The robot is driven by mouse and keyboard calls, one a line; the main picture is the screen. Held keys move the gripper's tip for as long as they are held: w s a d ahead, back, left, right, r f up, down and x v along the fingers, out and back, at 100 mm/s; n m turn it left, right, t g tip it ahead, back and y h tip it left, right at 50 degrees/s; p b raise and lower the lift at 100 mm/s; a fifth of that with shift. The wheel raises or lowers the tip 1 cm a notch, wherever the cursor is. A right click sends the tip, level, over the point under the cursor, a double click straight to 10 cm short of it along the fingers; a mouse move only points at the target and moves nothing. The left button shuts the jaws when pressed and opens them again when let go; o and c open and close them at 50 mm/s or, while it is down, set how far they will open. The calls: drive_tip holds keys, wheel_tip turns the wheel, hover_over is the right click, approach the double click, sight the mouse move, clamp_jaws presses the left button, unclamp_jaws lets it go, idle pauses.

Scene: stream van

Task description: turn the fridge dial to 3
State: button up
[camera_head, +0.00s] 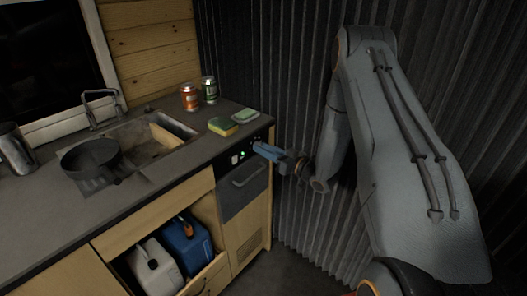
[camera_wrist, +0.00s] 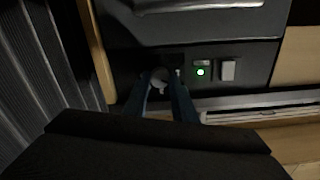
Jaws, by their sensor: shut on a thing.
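The fridge (camera_head: 243,188) is a dark front set into the right end of the wooden counter, with a handle below a control strip. In the wrist view the dial (camera_wrist: 160,78) is a small round knob with a pale mark, on the dark control strip. My gripper (camera_head: 257,147) reaches the strip from the right. In the wrist view its two blue fingers (camera_wrist: 162,88) are closed on the dial from both sides. The fingers partly hide the dial, and I cannot read its numbers. A lit green light (camera_wrist: 200,72) and a pale switch (camera_wrist: 227,70) sit beside it.
On the counter are a sink (camera_head: 160,140), a black pan (camera_head: 92,156), two cans (camera_head: 189,97), and sponges (camera_head: 223,126) close above the fridge. An open drawer below holds a blue jug (camera_head: 187,246) and a white jug (camera_head: 155,268). A corrugated wall (camera_head: 290,90) stands to the right.

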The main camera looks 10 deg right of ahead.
drive_tip(key=m+b, duration=0.1)
drive_tip(key=m, duration=1.1)
drive_tip(key=shift+a+f+m, duration=0.1)
drive_tip(key=shift+m, duration=0.2)
idle(0.4)
drive_tip(key=o, duration=1)
drive_tip(key=shift+o, duration=0.2)
